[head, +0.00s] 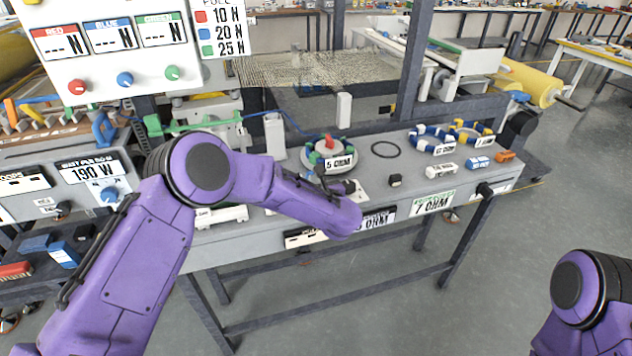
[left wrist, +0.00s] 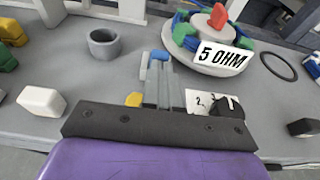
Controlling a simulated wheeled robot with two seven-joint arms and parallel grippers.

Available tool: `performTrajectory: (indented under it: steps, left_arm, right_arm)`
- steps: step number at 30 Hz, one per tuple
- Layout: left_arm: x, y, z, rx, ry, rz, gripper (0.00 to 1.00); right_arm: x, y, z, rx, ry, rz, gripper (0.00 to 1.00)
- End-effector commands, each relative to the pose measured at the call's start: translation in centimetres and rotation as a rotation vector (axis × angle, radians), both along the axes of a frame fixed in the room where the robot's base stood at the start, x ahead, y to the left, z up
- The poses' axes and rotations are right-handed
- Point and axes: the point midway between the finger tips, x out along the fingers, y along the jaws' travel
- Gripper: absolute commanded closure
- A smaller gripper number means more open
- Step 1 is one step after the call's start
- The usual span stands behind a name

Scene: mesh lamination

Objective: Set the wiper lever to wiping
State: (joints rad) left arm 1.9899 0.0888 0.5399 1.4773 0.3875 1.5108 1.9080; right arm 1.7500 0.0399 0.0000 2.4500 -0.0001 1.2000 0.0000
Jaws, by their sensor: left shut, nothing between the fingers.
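I cannot tell for sure which part is the wiper lever. A round grey device (head: 318,160) with a red pointer (head: 329,142) on top and a "5 OHM" label stands on the bench; it also shows in the left wrist view (left wrist: 190,62). A small blue-tipped part (left wrist: 160,54) shows at the ends of my left fingers. A black knob (left wrist: 230,106) on a white plate sits just right of them. My left gripper (left wrist: 156,75) is shut and empty, over the bench in front of the device. In the head view my forearm mostly hides it. My right gripper is out of view.
A grey cup (left wrist: 104,43) and a white block (left wrist: 41,100) lie left of my fingers. A black ring (head: 386,149) and a small black block (head: 395,180) lie to the right. Blue and yellow ring-shaped parts (head: 427,140) stand farther right. The bench's front edge is close.

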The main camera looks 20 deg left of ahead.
Motion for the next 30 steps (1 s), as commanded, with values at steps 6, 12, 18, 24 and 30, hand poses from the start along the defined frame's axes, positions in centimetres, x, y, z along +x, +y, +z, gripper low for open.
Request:
performTrajectory:
  steps: [6,12,18,24,30]
  left_arm:
    - [0.1,0.1,0.2,-0.01,0.012,0.001,1.0]
    - [0.2,0.3,0.4,-0.033,0.046,0.002,1.0]
    - [0.3,0.4,0.7,-0.049,0.069,0.004,1.0]
    - [0.4,0.7,0.9,-0.07,0.1,0.006,1.0]
    - [0.5,1.3,1.3,-0.099,0.139,0.013,1.0]
  right_arm:
    - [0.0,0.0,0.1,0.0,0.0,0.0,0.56]
    - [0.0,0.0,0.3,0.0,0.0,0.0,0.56]
    - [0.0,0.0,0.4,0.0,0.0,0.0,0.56]
    - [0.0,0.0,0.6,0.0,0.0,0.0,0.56]
    - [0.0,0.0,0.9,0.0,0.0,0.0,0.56]
